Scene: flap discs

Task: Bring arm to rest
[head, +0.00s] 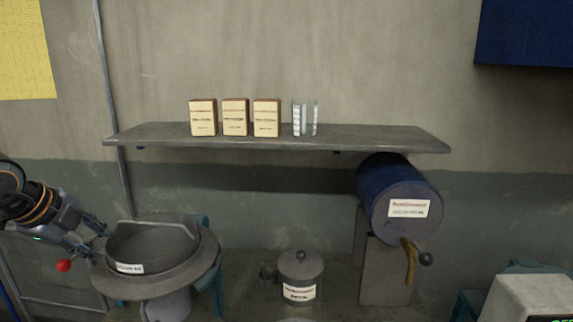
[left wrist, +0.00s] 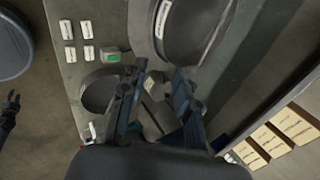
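My left arm comes in from the left edge of the head view. Its gripper (head: 100,243) is beside the left rim of the grey round basin (head: 190,276), with its fingers apart. In the left wrist view, the two blue-grey fingers of the left gripper (left wrist: 160,72) stand apart with nothing held between them. My right gripper does not show in the head view. A small dark claw-like shape (left wrist: 9,110) at the left edge of the left wrist view looks like part of it, too small to read.
A wall shelf (head: 380,138) holds three labelled boxes (head: 235,117) and clear glass pieces (head: 304,118). A blue drum (head: 380,185) with a tap stands below at right. A grey lidded pot (head: 301,270) is between basin and drum. A pale machine (head: 530,298) is at lower right.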

